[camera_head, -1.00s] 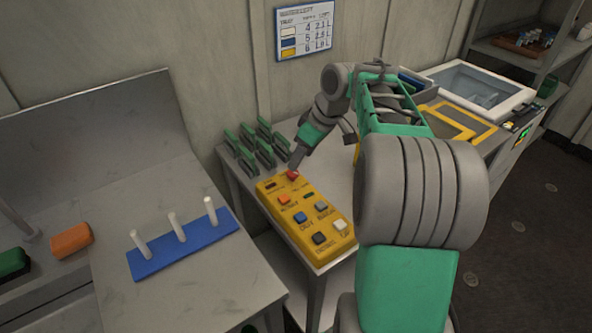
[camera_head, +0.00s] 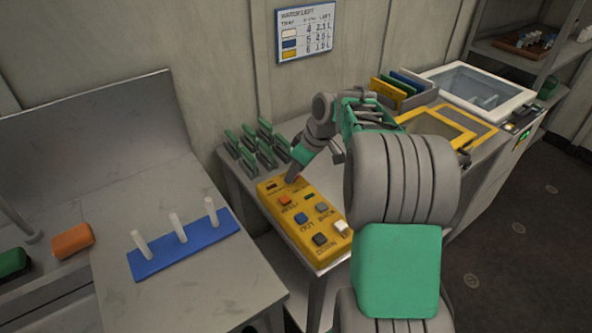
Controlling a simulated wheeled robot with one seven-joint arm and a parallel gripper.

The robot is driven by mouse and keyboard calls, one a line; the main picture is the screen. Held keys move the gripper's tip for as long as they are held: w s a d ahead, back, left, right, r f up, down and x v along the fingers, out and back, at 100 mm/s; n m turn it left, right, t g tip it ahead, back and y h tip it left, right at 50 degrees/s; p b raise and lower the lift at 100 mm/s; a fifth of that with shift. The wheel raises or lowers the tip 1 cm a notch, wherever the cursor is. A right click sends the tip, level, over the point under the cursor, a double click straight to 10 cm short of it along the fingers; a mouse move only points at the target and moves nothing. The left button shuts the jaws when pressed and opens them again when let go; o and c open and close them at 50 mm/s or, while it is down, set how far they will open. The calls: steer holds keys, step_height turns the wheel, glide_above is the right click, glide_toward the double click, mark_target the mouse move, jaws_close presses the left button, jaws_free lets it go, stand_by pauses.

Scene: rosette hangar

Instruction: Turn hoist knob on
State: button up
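The yellow hoist control box (camera_head: 270,200) lies on the grey bench left of my arm. It carries several coloured square buttons with labels.
Green upright plates in a rack (camera_head: 258,145) stand close behind the box. A blue board with white pegs (camera_head: 180,245) and an orange block (camera_head: 72,241) are on the left bench. Yellow- and white-framed bins (camera_head: 478,85) stand to the right.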

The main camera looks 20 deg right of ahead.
jaws_close()
steer(key=shift+m, duration=0.3)
steer(key=shift+a+m+t+h+b, duration=0.15)
steer(key=shift+m+t+h+b, duration=0.3)
steer(key=shift+m+b, duration=0.65)
steer(key=m, duration=0.2)
steer(key=m+h+b, duration=0.1)
steer(key=shift+s+a+m+h, duration=0.1)
steer(key=shift+a+m+h, duration=0.15)
steer(key=shift+m, duration=0.15)
steer(key=m+h, duration=0.1)
steer(key=m, duration=0.1)
steer(key=m+h, duration=0.1)
steer(key=m, duration=0.2)
steer(key=shift+a+b, duration=0.1)
steer(key=shift+b, duration=0.3)
steer(key=shift+m+g, duration=0.25)
steer(key=shift+m, duration=0.05)
steer(key=shift+o, duration=1.6)
jaws_free()
